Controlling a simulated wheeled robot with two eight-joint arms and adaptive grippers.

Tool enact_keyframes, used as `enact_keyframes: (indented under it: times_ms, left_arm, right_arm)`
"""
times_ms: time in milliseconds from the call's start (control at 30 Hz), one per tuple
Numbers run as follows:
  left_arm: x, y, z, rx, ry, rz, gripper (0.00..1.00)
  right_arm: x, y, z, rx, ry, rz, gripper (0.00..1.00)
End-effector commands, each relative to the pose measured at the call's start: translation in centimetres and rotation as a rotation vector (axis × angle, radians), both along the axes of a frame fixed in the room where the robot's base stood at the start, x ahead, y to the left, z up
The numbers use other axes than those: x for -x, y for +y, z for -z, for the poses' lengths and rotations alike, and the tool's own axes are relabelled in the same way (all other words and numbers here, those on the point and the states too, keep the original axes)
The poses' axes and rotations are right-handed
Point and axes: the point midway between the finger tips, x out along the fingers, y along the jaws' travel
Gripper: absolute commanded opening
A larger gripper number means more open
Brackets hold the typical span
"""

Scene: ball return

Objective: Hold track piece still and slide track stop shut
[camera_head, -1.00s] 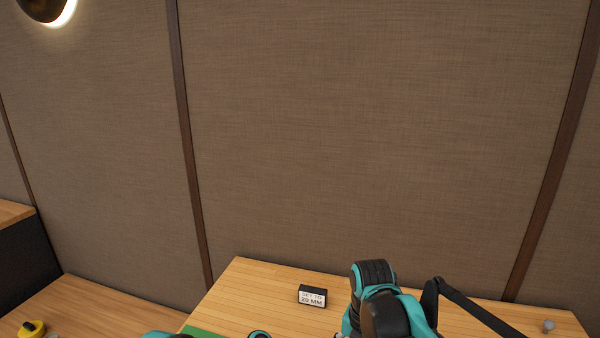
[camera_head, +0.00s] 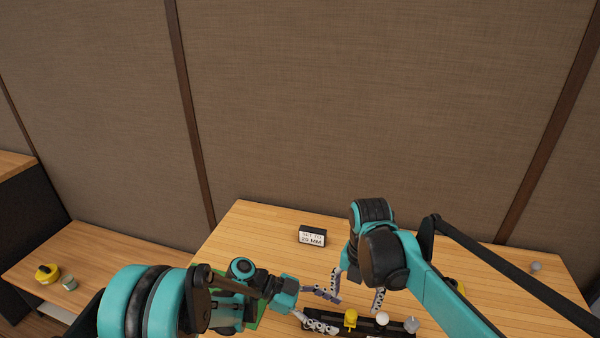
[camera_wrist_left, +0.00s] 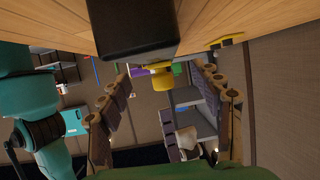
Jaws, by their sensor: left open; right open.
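A dark track piece (camera_head: 398,328) lies at the front of the wooden table, its lower part cut off by the frame edge. A yellow upright piece (camera_head: 350,318), perhaps the track stop, stands on it, with a white ball (camera_head: 382,318) to its right. My left gripper (camera_head: 335,313) is open at the track's left end. In the left wrist view its fingers (camera_wrist_left: 165,97) are apart, with a yellow piece (camera_wrist_left: 162,82) showing between them beyond a black block (camera_wrist_left: 120,30). My right gripper (camera_head: 356,301) is open, pointing down above and behind the yellow piece. I see no contact.
A small sign (camera_head: 312,237) reading "SET TO 20 MM" stands behind the grippers. A grey knob (camera_head: 412,325) is at the track's right. A green mat (camera_head: 262,308) lies partly under my left arm. A yellow object (camera_head: 47,273) sits on the lower left table.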

Motion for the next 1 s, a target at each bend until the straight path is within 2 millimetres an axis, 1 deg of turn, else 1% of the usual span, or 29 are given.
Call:
enact_keyframes:
  times_ms: [200, 467, 500, 567, 600, 867, 1000]
  left_arm:
    - [-0.2, 1.0, -0.4, 0.0, 0.0, 0.0, 0.65]
    - [-0.2, 1.1, -0.5, 0.0, 0.0, 0.0, 0.65]
    - [-0.2, 1.1, -0.5, 0.0, 0.0, 0.0, 0.7]
    - [-0.2, 1.1, -0.5, 0.0, 0.0, 0.0, 0.86]
    - [-0.2, 1.1, -0.5, 0.0, 0.0, 0.0, 0.89]
    - [-0.2, 1.1, -0.5, 0.0, 0.0, 0.0, 0.89]
    - [-0.4, 1.8, -0.7, 0.0, -0.001, -0.002, 0.89]
  right_arm:
    - [0.0, 0.0, 0.0, 0.0, 0.0, 0.0, 0.72]
    - [0.0, 0.0, 0.0, 0.0, 0.0, 0.0, 0.72]
    - [0.0, 0.0, 0.0, 0.0, 0.0, 0.0, 0.72]
    - [0.0, 0.0, 0.0, 0.0, 0.0, 0.0, 0.72]
    - [0.0, 0.0, 0.0, 0.0, 0.0, 0.0, 0.72]
    - [0.0, 0.0, 0.0, 0.0, 0.0, 0.0, 0.72]
    - [0.0, 0.0, 0.0, 0.0, 0.0, 0.0, 0.72]
